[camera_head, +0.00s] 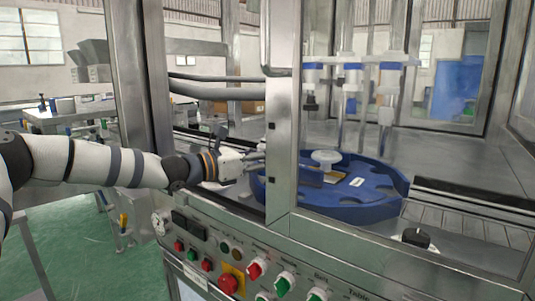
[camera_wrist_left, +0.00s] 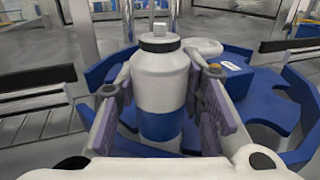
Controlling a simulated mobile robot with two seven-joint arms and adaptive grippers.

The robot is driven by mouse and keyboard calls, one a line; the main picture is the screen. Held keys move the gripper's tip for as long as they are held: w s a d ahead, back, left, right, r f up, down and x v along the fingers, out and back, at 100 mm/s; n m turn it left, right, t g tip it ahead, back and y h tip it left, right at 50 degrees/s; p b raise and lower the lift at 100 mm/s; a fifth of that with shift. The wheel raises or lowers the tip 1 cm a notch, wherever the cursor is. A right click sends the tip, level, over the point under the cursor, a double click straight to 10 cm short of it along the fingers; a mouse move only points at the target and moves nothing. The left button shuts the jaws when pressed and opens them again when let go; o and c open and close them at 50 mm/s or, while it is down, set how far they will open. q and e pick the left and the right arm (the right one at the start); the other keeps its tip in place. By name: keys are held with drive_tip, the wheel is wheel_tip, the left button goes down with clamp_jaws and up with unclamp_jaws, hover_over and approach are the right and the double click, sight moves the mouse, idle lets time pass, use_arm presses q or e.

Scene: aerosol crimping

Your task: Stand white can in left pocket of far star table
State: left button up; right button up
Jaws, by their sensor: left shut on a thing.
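The white can (camera_wrist_left: 160,75) stands upright between the fingers of my left gripper (camera_wrist_left: 160,108) in the left wrist view. It has a white shoulder, a small cap and a blue lower part. The gripper is shut on it. In the head view, my left gripper (camera_head: 258,158) reaches behind the steel post at the left edge of the star table, and the can is hidden there. The blue star table (camera_head: 375,205) has scalloped pockets and a white hub (camera_head: 326,156). It also shows around the can in the wrist view (camera_wrist_left: 240,82). Whether the can touches it is unclear.
A steel post (camera_head: 283,120) stands in front of the table's left side. A control panel (camera_head: 250,260) with buttons and knobs runs along the front. Vertical machine heads (camera_head: 345,75) stand behind the table. A conveyor (camera_head: 470,220) lies to the right.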

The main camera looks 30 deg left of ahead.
use_arm(q)
drive_tip(key=shift+f, duration=0.5)
drive_tip(key=o, duration=1.2)
wheel_tip(320, 180, up, 10)
drive_tip(key=shift+r, duration=0.1)
